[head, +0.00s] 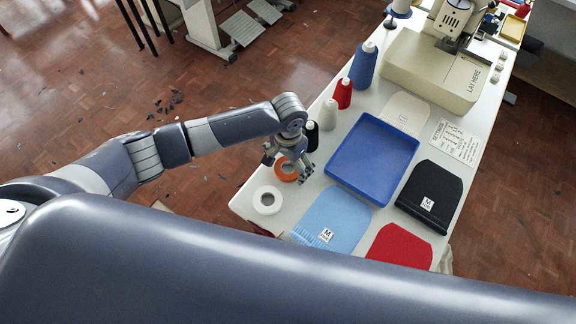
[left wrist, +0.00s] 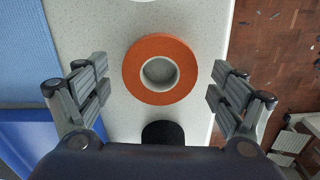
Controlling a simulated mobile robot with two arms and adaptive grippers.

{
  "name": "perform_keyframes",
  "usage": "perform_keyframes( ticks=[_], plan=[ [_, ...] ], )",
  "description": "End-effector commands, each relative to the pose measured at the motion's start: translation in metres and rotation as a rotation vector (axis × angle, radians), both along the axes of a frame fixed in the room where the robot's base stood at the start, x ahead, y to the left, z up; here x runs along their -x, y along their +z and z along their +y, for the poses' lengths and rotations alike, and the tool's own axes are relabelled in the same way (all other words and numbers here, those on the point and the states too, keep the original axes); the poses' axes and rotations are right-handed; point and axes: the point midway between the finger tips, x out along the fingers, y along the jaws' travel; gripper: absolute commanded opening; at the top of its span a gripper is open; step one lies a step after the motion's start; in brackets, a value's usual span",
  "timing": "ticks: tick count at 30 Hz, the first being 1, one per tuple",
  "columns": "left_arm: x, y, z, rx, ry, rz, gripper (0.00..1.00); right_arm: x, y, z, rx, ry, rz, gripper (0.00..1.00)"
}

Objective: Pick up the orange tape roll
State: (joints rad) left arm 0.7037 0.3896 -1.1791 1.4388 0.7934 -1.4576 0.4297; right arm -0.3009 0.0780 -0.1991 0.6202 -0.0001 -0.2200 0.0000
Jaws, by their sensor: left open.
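The orange tape roll (head: 287,172) lies flat on the white table in the head view, partly covered by my left gripper (head: 287,164). In the left wrist view the orange tape roll (left wrist: 160,46) shows whole, with its pale core open to the camera. My left gripper (left wrist: 160,90) is open above the table, with one finger on each side of the roll's line and a clear gap to it on both sides. Nothing is between the fingers' pads. My right gripper is not in either view.
A white tape roll (head: 267,200) lies near the table's corner. A black cone (head: 311,137) stands just beyond the gripper, also seen from above in the wrist view (left wrist: 162,132). A blue tray (head: 349,183) and a light blue knit piece (head: 318,224) lie to the right. A sewing machine (head: 430,72) stands far back.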

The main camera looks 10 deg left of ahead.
Motion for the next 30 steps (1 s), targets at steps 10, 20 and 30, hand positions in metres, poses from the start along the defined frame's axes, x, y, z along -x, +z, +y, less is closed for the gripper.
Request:
perform_keyframes(
  ticks=[10,20,30],
  plan=[
    [-0.0001,-0.0034,0.0002,0.000,0.000,0.000,0.72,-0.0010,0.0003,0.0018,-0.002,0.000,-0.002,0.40],
    [0.0001,-0.0033,0.0003,0.000,0.001,0.000,0.46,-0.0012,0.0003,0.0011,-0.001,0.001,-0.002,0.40],
    [-0.0005,0.0034,-0.0003,0.002,0.000,-0.001,0.46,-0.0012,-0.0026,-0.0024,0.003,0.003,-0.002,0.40]
  ],
)
